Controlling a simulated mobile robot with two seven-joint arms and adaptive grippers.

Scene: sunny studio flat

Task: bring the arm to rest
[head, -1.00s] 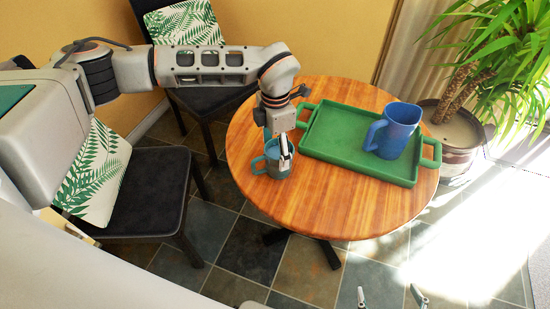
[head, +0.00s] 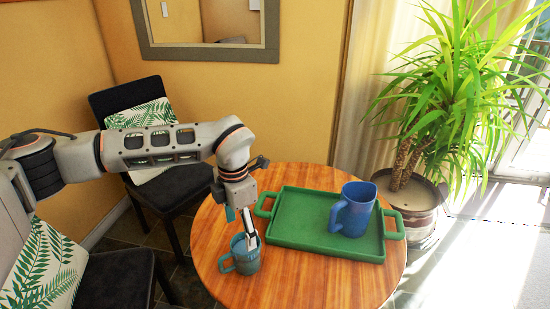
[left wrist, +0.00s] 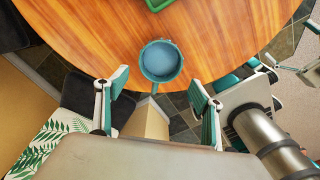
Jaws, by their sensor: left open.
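My left gripper (head: 246,228) is over the near left part of the round wooden table, pointing down. In the left wrist view its two teal-padded fingers (left wrist: 158,100) are spread wide with nothing between them. A teal-blue mug (head: 244,262) stands upright on the table just below the fingers. In the left wrist view the mug (left wrist: 160,48) lies beyond the fingertips, its handle towards the gap. In that view, part of what looks like my right gripper (left wrist: 290,48) shows at the right edge, its fingers apart.
A green tray (head: 290,228) with a blue jug (head: 353,212) on it lies right of the mug on the table (head: 300,285). Two dark chairs with leaf-print cushions (head: 45,270) stand at the left. A potted plant (head: 415,205) is at the right.

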